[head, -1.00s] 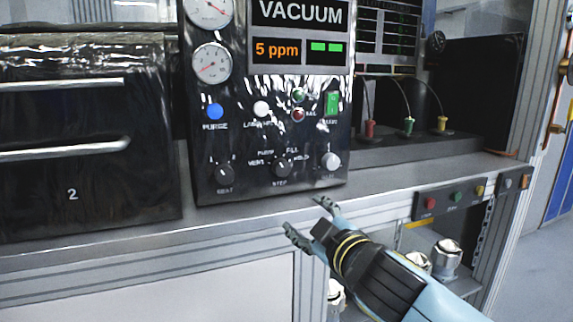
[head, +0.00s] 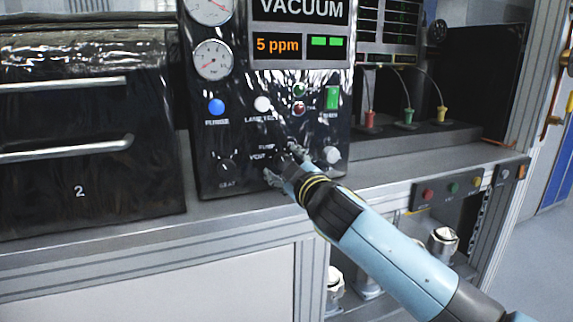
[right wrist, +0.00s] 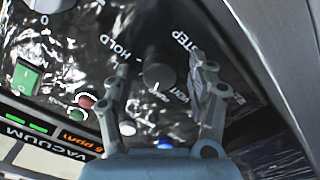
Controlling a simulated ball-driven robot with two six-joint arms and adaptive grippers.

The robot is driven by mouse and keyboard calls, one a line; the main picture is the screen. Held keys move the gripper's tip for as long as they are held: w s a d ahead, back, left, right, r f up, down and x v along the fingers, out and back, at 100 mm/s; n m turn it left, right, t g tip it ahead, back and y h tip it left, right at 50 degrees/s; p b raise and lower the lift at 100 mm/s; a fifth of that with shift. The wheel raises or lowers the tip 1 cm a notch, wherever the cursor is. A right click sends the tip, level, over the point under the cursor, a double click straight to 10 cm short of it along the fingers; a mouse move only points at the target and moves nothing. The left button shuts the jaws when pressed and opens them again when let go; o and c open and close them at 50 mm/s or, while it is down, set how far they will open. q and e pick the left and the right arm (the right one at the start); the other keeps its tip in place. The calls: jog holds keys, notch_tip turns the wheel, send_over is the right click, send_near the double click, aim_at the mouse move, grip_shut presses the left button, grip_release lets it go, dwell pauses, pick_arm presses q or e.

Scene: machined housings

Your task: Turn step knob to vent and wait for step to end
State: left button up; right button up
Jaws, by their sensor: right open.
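The dark round step knob (right wrist: 158,72) shows in the right wrist view, with the STEP, HOLD and VENT labels around it. A white mark shows on its lower edge; I cannot tell exactly which label it points at. My right gripper (right wrist: 163,68) is open, with one finger on each side of the knob; I cannot tell whether they touch it. In the head view my right gripper (head: 280,160) is at the black control panel (head: 235,140) and hides the knob. The display (head: 300,28) reads VACUUM and 5 ppm. My left gripper is out of view.
A dark knob (head: 226,170) is left of the gripper and a grey one (head: 332,155) right of it. A blue button (head: 216,106), white button (head: 262,104) and green switch (head: 332,97) sit above.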

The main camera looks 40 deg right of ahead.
jog(key=c, duration=1.1)
jog(key=shift+c, duration=0.2)
jog(key=n+p, duration=0.2)
jog(key=n, duration=0.2)
jog(key=shift+n, duration=0.4)
jog(key=shift+n+p, duration=0.6)
jog(key=shift+n, duration=1.6)
jog(key=o, duration=1.1)
